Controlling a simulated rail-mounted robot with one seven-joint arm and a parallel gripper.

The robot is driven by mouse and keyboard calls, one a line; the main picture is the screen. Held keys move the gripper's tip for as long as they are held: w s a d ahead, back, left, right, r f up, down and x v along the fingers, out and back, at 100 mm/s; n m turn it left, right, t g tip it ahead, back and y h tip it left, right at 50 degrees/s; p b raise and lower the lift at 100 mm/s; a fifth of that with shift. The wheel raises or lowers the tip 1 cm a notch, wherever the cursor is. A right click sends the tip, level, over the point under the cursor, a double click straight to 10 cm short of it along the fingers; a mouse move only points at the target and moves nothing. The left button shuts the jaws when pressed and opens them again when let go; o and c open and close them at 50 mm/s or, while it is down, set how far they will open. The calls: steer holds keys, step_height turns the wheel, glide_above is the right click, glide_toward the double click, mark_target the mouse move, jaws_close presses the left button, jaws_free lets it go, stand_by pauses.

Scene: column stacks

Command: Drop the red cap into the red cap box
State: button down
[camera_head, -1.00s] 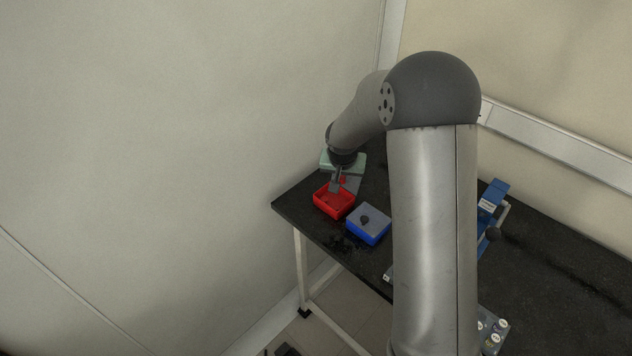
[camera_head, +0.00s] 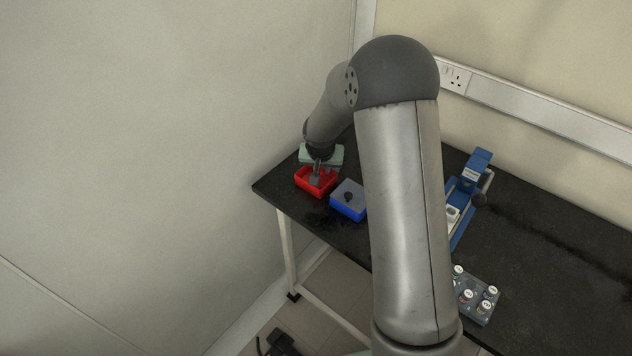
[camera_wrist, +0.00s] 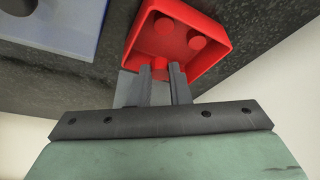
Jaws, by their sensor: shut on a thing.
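The red cap box (camera_head: 313,190) is an open red tray at the left end of the black bench. In the wrist view the box (camera_wrist: 218,38) is ahead of my fingers, with red caps (camera_wrist: 164,27) inside. My gripper (camera_head: 315,179) points down over the box, its tips at or just inside the opening; the exact height is hard to tell. In the wrist view my gripper (camera_wrist: 161,74) is shut on a red cap (camera_wrist: 160,63) between the fingertips. The held cap is mostly hidden by the fingers and blends with the red box.
A blue box (camera_head: 348,207) with a grey interior and a dark cap stands right of the red box. A blue device (camera_head: 466,193) and a rack of capped vials (camera_head: 475,299) stand further right. The wall is close on the left.

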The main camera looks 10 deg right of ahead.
steer(key=c, duration=1.3)
jaws_free()
steer(key=b+v, duration=0.1)
steer(key=v, duration=1.6)
steer(key=shift+r, duration=0.25)
steer(key=s+f+n+g, duration=0.1)
steer(key=s, duration=0.8)
steer(key=s+d+f+n+g+y, duration=0.1)
steer(key=s, duration=0.9)
steer(key=s+f+n+g, duration=0.1)
steer(key=s+g, duration=0.1)
steer(key=s, duration=0.8)
steer(key=shift+s+d+n, duration=0.25)
steer(key=shift+d+n, duration=0.05)
